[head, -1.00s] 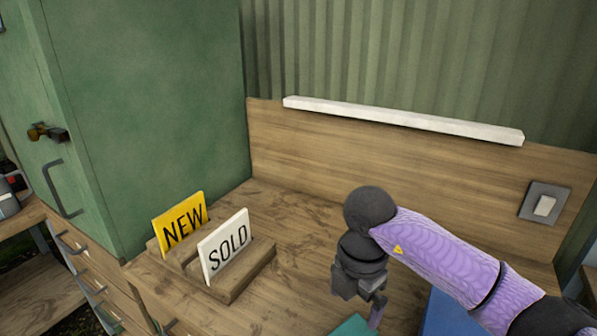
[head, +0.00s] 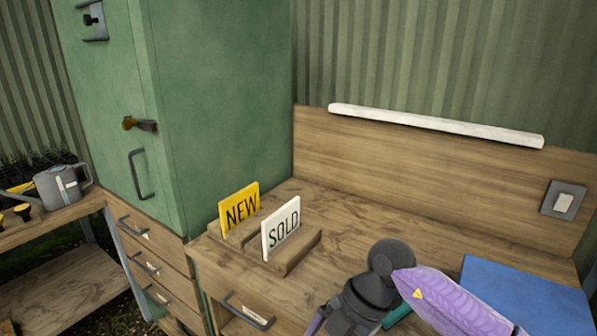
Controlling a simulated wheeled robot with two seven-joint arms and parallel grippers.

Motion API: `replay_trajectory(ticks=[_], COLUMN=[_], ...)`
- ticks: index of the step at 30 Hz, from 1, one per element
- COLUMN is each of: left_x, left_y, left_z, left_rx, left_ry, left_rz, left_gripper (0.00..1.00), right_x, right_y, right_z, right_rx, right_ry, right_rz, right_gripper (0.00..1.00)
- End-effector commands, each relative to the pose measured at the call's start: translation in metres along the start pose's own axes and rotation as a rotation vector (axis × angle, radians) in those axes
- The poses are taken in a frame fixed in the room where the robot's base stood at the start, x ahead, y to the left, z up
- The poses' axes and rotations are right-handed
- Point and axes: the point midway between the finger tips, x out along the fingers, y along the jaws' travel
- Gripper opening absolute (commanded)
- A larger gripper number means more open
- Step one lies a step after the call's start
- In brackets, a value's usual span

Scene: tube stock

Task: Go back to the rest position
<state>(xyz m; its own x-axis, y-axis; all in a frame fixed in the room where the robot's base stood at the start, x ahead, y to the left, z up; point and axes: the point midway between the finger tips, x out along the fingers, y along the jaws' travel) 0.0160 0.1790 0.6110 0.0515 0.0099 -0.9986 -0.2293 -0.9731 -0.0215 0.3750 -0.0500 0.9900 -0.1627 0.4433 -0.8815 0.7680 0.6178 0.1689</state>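My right arm, with purple sleeve and dark joints, comes in from the lower right in the head view. Its dark gripper (head: 343,312) is low at the bottom edge, over the front of the wooden workbench (head: 345,240). The fingertips are cut off or hidden, so I cannot tell whether it is open or shut, and I see nothing held in it. My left gripper is not in view.
A yellow NEW card (head: 239,208) and a white SOLD card (head: 281,228) stand in a wooden holder (head: 296,252). A blue flat thing (head: 525,297) lies at right. A teal thing (head: 398,315) is partly hidden by my arm. A green cabinet (head: 225,110) stands left.

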Motion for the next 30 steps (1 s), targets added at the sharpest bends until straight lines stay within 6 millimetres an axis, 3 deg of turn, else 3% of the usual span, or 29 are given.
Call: replay_trajectory(ticks=[5,8,11,13,16,18,20,24,27,30], left_x=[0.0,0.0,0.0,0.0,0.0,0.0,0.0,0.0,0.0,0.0], left_y=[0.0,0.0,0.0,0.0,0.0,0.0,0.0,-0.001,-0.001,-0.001], left_z=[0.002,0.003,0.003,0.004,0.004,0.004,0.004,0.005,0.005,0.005], left_rx=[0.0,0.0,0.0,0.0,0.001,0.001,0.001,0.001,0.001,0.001], left_ry=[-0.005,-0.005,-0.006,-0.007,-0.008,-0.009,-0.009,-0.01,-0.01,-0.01], left_rz=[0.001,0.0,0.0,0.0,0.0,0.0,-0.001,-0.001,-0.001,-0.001], left_gripper=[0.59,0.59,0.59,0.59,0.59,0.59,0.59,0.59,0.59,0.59], right_x=[0.042,0.06,0.086,0.113,0.163,0.203,0.235,0.296,0.32,0.332], right_y=[0.019,0.032,0.029,0.007,-0.054,-0.113,-0.169,-0.296,-0.365,-0.406], right_z=[-0.026,-0.024,0.012,0.05,0.097,0.117,0.123,0.098,0.066,0.04], right_rx=[0.021,0.141,0.411,0.65,0.997,1.23,1.406,1.731,1.878,1.961], right_ry=[0.381,0.566,0.622,0.553,0.359,0.191,0.047,-0.237,-0.367,-0.434], right_rz=[0.272,0.544,0.863,1.031,1.133,1.117,1.055,0.804,0.614,0.48], right_gripper=[1.0,1.0,1.0,1.0,1.0,1.0,1.0,1.0,1.0,1.0])
